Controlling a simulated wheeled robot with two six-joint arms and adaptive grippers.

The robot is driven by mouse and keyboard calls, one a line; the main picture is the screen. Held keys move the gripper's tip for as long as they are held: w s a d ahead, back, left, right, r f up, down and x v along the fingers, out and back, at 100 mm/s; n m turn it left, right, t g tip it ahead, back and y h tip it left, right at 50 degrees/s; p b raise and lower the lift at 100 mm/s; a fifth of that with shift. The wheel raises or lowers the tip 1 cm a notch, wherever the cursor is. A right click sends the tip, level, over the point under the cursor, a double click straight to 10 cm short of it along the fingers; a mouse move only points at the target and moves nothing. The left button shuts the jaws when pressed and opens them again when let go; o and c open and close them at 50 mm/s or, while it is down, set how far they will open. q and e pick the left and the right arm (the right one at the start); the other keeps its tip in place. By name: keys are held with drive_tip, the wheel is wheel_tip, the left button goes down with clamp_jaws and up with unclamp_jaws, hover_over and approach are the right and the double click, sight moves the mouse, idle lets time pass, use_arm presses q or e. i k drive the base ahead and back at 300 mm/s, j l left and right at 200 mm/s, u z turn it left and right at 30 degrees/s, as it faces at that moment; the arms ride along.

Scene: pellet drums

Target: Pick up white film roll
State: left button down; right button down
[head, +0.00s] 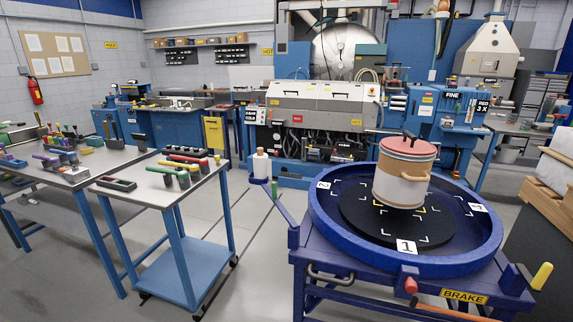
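The white film roll (261,164) stands upright on a small blue holder (259,180) at the end of an arm on the left of the blue turntable cart. A small dark tip shows on top of the roll. Nothing touches the roll from the sides in this view. Neither of my grippers shows in the head view.
A drum (400,189) with a red lid stands on the turntable (318,218), right of the roll. A green handle (274,189) is beside the holder. A tool cart (142,194) stands at left; open floor (258,240) lies between.

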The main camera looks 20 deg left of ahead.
sight(263, 166)
drive_tip(key=i+j+z, duration=0.1)
drive_tip(key=i+j, duration=0.15)
drive_tip(key=i+j+z, duration=0.25)
drive_tip(key=i+j, duration=0.15)
drive_tip(key=j, duration=0.25)
drive_tip(key=i+j+z, duration=0.1)
drive_tip(key=j, duration=0.2)
drive_tip(key=i+j+z, duration=0.1)
drive_tip(key=i+j, duration=0.15)
drive_tip(key=i+j+z, duration=0.1)
drive_tip(key=j, duration=0.4)
drive_tip(key=i+j+z, duration=0.15)
drive_tip(key=j, duration=0.2)
drive_tip(key=i+j+z, duration=0.1)
drive_tip(key=j, duration=0.3)
drive_tip(key=i, duration=0.1)
